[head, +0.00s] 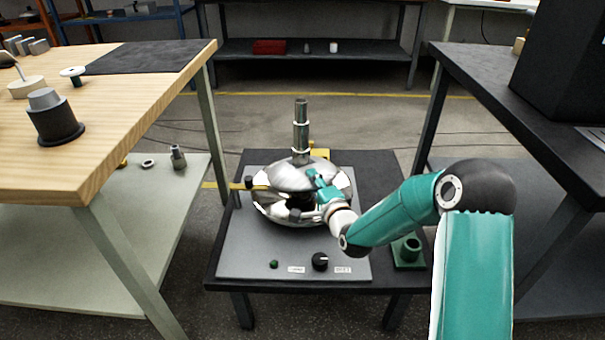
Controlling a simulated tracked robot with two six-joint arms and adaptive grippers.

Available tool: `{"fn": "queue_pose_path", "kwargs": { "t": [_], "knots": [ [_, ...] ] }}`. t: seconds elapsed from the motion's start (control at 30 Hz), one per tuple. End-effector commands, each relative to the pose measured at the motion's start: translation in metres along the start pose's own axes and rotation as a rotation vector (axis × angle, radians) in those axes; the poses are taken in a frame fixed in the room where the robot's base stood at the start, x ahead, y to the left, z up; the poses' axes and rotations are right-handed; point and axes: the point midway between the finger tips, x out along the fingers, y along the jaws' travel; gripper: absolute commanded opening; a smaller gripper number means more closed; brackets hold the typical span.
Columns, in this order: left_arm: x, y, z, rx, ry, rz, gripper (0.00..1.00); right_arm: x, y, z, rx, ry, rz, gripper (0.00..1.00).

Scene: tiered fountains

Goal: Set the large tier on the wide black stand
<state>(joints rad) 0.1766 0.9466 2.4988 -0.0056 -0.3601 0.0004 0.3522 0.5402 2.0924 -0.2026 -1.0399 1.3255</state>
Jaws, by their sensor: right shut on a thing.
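The large tier (290,177) is a shiny silver domed disc in the middle of the head view. It is at the fountain on the low table, below an upright metal column (301,130). My right gripper (318,186) is shut on the tier at its right front side. I cannot tell whether the tier touches what is beneath it. A wide polished basin (270,211) lies below, with dark parts partly hidden under the tier. A black stand with a wide flange (57,125) and a grey top stands on the wooden table at left. My left gripper is not in view.
The fountain stands on a grey plate (240,245) with a black knob (320,261) and a green button (273,264) in front. A green socketed block (408,251) is at right. The wooden table (140,85) and a dark table (490,75) flank it.

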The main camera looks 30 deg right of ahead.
Motion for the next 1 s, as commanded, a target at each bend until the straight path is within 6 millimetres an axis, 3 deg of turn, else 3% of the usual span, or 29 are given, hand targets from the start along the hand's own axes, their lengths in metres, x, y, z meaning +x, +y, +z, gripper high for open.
{"fn": "queue_pose_path", "kwargs": {
  "t": [0.03,0.37,1.0],
  "knots": [
    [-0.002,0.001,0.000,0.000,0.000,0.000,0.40,0.001,-0.009,0.000,-0.003,0.001,-0.016,0.00],
    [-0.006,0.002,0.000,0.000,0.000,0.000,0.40,0.000,-0.021,-0.001,-0.003,0.002,-0.019,0.00],
    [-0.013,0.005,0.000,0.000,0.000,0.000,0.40,-0.003,-0.032,0.001,-0.001,-0.003,-0.010,0.00]
  ]
}}
